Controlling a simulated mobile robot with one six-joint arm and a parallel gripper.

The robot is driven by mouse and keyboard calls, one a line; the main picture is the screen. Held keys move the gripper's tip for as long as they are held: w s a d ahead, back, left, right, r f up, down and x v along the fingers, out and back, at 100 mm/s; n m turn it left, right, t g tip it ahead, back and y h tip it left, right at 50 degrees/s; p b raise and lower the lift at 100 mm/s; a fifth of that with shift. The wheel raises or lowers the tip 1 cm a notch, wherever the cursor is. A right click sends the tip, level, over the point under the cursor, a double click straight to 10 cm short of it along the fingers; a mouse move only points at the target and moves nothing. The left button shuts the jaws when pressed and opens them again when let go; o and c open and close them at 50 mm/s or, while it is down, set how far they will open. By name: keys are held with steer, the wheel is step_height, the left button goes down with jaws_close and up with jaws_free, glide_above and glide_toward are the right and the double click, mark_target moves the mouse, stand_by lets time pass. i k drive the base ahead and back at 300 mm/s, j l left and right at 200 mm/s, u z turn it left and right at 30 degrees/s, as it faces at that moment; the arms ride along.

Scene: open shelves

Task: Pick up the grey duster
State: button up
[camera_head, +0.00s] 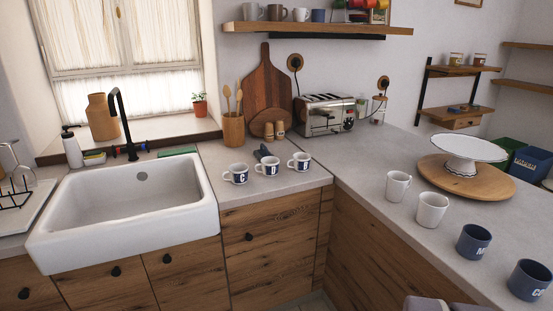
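I cannot make out a grey duster for certain in the head view. A small dark object (262,152) lies on the counter behind the mugs with letters, partly hidden by them, and I cannot tell what it is. A greyish-mauve rounded shape (428,304) is cut off at the bottom edge, and I cannot tell what it is either. My gripper is not in view.
Several mugs stand on the counters, including a white mug (397,186) and a blue mug (472,242). A white cake stand (468,149) is at the right. A white sink (130,218) is at the left. The counter (365,165) by the toaster (325,115) has free room.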

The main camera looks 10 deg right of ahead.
mark_target(262, 153)
steer(key=i+j+z, duration=0.5)
steer(key=i+j, duration=0.15)
steer(key=i+j+z, duration=0.25)
steer(key=i+j, duration=0.2)
steer(key=i+j+z, duration=0.25)
steer(key=j, duration=0.25)
steer(key=i+j+z, duration=0.25)
steer(key=j, duration=0.3)
steer(key=i, duration=0.05)
